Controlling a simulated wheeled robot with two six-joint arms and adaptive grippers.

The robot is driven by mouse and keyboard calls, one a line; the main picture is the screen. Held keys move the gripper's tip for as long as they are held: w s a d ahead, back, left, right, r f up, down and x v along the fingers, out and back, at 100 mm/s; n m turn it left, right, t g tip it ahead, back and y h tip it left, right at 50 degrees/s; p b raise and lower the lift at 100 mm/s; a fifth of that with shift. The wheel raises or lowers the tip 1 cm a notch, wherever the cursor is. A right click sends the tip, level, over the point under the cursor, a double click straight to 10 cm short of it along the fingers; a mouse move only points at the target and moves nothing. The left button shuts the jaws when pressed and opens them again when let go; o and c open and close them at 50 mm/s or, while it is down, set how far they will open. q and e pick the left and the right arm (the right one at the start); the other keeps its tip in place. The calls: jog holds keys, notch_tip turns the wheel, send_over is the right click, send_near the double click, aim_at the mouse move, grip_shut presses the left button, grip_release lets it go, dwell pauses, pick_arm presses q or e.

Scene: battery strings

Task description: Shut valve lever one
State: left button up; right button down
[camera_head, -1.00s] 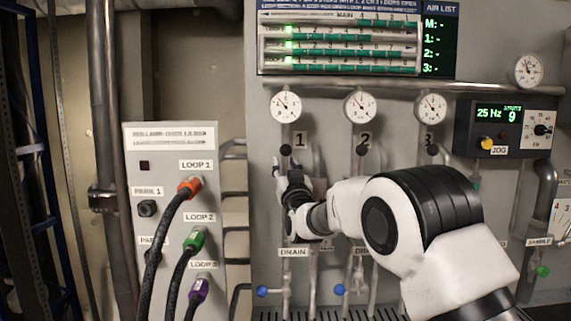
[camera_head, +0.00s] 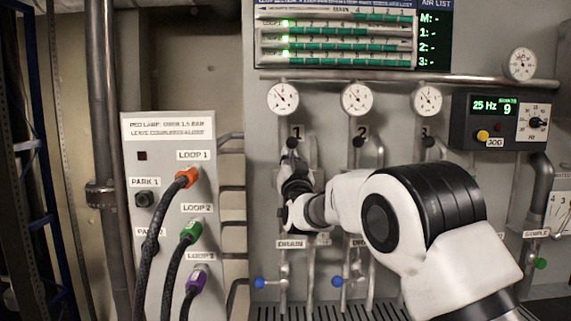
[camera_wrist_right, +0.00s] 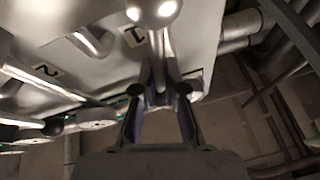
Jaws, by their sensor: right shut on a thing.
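Valve lever one shows by its dark round knob (camera_head: 291,142) just below the label 1 on the grey panel in the head view. My right gripper (camera_head: 293,163) is right at this lever, just under the knob, and is shut on it. In the right wrist view, a pale metal stem, apparently part of lever one (camera_wrist_right: 160,50), runs down between the two dark fingers of my right gripper (camera_wrist_right: 160,92), beside the label 1. The wrist and fingers hide the lower part of the lever and the pipe behind it. My left gripper is not in view.
Similar knobs stand under label 2 (camera_head: 358,143) and label 3 (camera_head: 428,142) to the right. Blue drain handles (camera_head: 259,283) sit lower down. A loop box (camera_head: 170,215) with thick hoses is to the left. Gauges (camera_head: 283,99) line the pipe above.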

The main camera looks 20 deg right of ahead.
jog(key=shift+s+d+f+m+g+h+b, duration=0.25)
jog(key=shift+d+f+m+g+h+b, duration=1)
jog(key=shift+m, duration=2.4)
jog(key=shift+s+d+f+m+g+h+b, duration=0.45)
jog(key=shift+f+m+g+h+b, duration=0.95)
jog(key=shift+m, duration=2.3)
jog(key=shift+s+d+f+m+g+h+b, duration=0.1)
jog(key=shift+d+f+m+g+h+b, duration=1.3)
jog(key=shift+m, duration=2.25)
jog(key=shift+a+r+t+h+p, duration=0.25)
jog(key=shift+a+r+t+p, duration=0.1)
jog(key=shift+r+t+p, duration=0.25)
jog(key=c, duration=1.2)
grip_release()
jog(key=shift+w, duration=0.1)
jog(key=shift+c, duration=0.2)
jog(key=shift+w+a+f, duration=0.15)
jog(key=shift+w+f, duration=0.15)
jog(key=shift+w, duration=0.05)
jog(key=v, duration=0.7)
jog(key=shift+s+a, duration=0.15)
